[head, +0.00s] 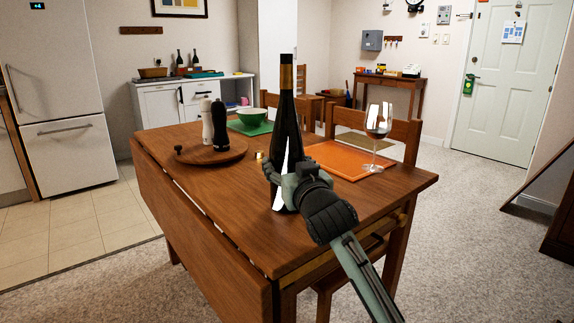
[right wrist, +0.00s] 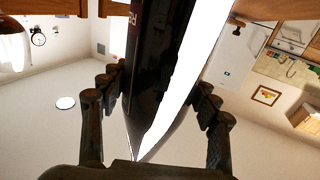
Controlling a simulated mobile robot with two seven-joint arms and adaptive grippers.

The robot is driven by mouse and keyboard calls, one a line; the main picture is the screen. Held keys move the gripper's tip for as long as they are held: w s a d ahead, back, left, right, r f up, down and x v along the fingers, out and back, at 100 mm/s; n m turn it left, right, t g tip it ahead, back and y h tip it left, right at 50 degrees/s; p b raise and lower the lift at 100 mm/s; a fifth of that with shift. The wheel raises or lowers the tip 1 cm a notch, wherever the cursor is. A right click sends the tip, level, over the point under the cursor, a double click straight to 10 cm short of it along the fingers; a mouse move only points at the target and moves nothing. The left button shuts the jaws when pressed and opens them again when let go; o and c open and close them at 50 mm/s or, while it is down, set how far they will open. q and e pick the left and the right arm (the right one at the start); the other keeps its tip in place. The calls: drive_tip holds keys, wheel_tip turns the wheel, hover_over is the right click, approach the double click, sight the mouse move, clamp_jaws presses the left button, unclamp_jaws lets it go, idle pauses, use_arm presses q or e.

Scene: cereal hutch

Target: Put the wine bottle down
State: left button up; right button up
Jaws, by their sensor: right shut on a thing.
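A tall dark wine bottle (head: 287,120) with a gold band at the neck stands upright at the near part of the wooden table (head: 230,195). My right gripper (head: 281,178) is shut around its lower body, coming from the front right. In the right wrist view the dark bottle (right wrist: 150,85) fills the space between the two fingers of the gripper (right wrist: 160,105). The bottle's base is near the tabletop; I cannot tell whether it touches. My left gripper is not in view.
A wine glass (head: 377,130) stands on an orange placemat (head: 345,162) to the right. Black (head: 220,127) and white (head: 206,122) mills stand on a round board (head: 240,152) to the left. The table's front left is clear.

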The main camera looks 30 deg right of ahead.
drive_tip(key=shift+r, duration=0.1)
drive_tip(key=o, duration=1.9)
drive_tip(key=shift+f, duration=0.2)
drive_tip(key=shift+c, duration=0.2)
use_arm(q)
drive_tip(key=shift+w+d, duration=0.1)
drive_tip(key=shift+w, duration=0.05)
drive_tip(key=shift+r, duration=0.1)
use_arm(e)
drive_tip(key=shift+r, duration=0.2)
drive_tip(key=v, duration=0.9)
drive_tip(key=shift+f, duration=0.1)
use_arm(q)
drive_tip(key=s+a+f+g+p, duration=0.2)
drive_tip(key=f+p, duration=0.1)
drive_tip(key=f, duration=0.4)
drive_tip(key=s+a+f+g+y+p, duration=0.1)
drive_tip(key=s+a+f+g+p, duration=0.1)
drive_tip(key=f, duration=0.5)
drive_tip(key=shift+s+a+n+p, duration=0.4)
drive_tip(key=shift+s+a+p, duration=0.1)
drive_tip(key=shift+p, duration=0.3)
use_arm(e)
drive_tip(key=v, duration=0.3)
